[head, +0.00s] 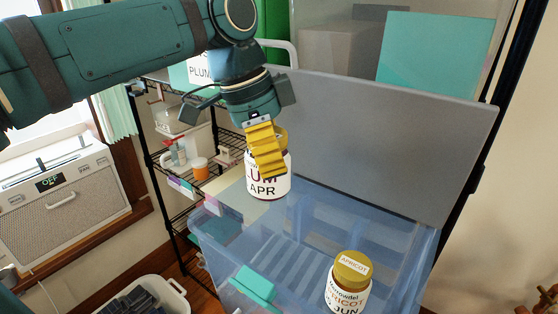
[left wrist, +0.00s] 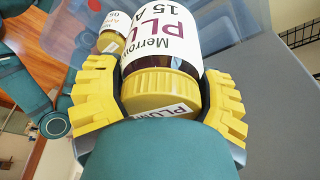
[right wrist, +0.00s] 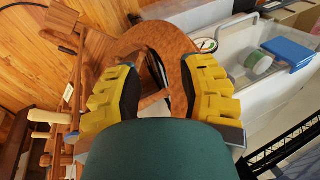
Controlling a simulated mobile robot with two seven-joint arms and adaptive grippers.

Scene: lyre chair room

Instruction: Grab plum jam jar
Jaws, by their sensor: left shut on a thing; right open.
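The plum jam jar (head: 267,186) has a white label with "LUM" and "APR" showing and a yellow lid. My left gripper (head: 267,150) is shut on it from above, at the lid end. In the left wrist view the plum jam jar (left wrist: 160,70) sits between both yellow fingers, its lid marked "PLUM". The jar appears to be above the clear blue bin; I cannot tell if it touches anything below. An apricot jam jar (head: 348,284) with a gold lid stands at the lower right in the head view. My right gripper (right wrist: 160,95) is open and empty.
The clear blue bin (head: 415,262) has a grey panel (head: 390,135) standing behind it. A black wire shelf (head: 170,190) with small containers is at the left. In the right wrist view, a round wooden surface (right wrist: 175,40) lies beyond the fingers.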

